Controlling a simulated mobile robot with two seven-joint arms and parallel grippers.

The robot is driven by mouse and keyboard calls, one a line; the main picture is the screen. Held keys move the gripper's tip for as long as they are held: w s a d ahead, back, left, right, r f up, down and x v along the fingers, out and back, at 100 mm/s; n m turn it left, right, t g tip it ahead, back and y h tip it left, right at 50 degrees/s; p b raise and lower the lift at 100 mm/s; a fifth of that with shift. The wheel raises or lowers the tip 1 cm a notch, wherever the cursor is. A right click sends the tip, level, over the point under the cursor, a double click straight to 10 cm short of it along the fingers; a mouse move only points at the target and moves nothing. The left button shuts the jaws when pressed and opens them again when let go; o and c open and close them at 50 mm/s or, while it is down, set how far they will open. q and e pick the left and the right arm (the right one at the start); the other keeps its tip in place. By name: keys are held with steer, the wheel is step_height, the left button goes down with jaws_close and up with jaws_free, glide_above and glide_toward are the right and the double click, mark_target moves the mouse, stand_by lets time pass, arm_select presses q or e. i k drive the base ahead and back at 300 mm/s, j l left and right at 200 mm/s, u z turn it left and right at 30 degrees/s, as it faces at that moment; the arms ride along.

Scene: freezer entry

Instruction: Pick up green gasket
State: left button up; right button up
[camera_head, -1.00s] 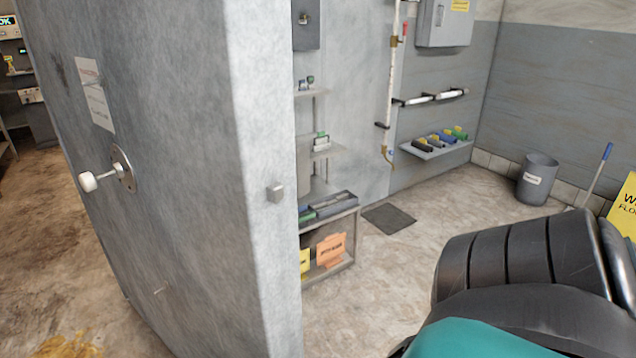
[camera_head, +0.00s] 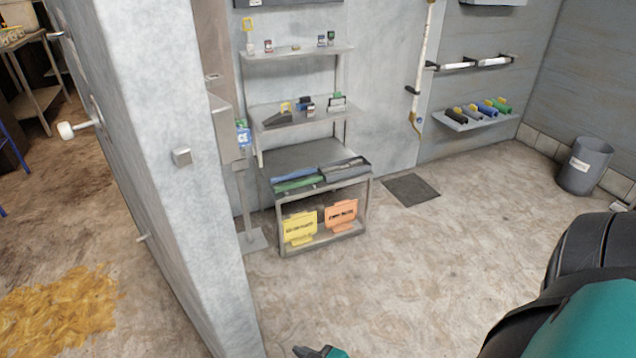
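A long green strip (camera_head: 297,184), which looks like the green gasket, lies in a dark tray (camera_head: 368,164) on top of the low rack. A blue-grey strip (camera_head: 292,174) lies behind it, and a grey strip (camera_head: 345,171) lies to the right in the same tray. No gripper fingers can be made out in the head view. A teal and black arm part of mine fills the lower right corner. A small teal and dark piece shows at the bottom edge, too cut off to identify. Nothing is touching the green strip.
Yellow and orange signs (camera_head: 300,227) sit on the rack's lower shelf. A dark mat (camera_head: 411,189) and a bin (camera_head: 584,165) are to the right. Floor before the rack is clear. A yellow-brown spill (camera_head: 60,310) lies left.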

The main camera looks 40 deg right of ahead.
mark_target(281, 188)
steer(key=l+z, duration=0.2)
steer(key=l, duration=0.7)
steer(key=i+l+z, duration=0.15)
steer(key=l, duration=0.3)
steer(key=i+l+z, duration=0.1)
steer(key=i+l, duration=0.5)
steer(key=i, duration=0.15)
steer(key=i+l+z, duration=0.1)
steer(key=i+l, duration=0.15)
steer(key=i, duration=0.15)
steer(key=i+u, duration=0.2)
steer(key=i, duration=0.25)
steer(key=i+l+u, duration=0.15)
steer(key=i, duration=0.3)
steer(key=i+l+u, duration=0.2)
steer(key=i, duration=0.2)
